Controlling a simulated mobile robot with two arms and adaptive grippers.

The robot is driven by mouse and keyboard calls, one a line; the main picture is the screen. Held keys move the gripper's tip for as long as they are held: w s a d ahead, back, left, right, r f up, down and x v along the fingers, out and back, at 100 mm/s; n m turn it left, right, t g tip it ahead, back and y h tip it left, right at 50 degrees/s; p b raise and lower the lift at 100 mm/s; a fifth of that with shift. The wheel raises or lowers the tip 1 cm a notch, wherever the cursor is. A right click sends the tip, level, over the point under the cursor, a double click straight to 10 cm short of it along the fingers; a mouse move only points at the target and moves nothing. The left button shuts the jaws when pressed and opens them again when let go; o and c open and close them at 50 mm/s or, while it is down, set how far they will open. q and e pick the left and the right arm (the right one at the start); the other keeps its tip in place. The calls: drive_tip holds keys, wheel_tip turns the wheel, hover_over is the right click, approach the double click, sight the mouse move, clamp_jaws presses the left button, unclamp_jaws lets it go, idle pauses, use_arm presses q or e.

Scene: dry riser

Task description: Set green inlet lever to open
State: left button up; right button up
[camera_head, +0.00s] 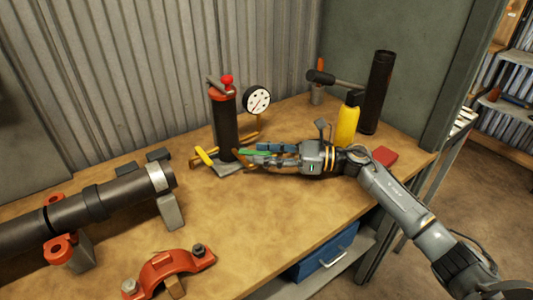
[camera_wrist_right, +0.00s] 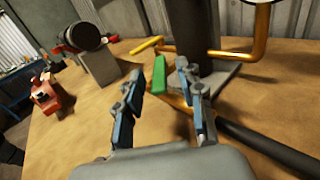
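The green inlet lever (camera_head: 247,153) is at the foot of a dark upright pump with a red top (camera_head: 224,122), on the bench. In the right wrist view the green lever (camera_wrist_right: 159,76) lies between and just beyond my right gripper's fingertips. A second green patch shows close to the right finger; I cannot tell whether it touches. My right gripper (camera_head: 270,149) reaches in from the right, low over the bench. Its blue-padded fingers are apart in the wrist view (camera_wrist_right: 160,95), with nothing clasped between them. My left gripper is out of view.
A yellow lever (camera_head: 204,156) and brass pipes (camera_head: 246,139) sit by the pump, with a gauge (camera_head: 257,100) behind. A yellow bottle (camera_head: 347,126) and black cylinder (camera_head: 376,92) stand behind my right arm. A dark pipe (camera_head: 95,203) and red clamp (camera_head: 168,270) lie left.

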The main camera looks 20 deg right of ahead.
drive_tip(key=v, duration=1.2)
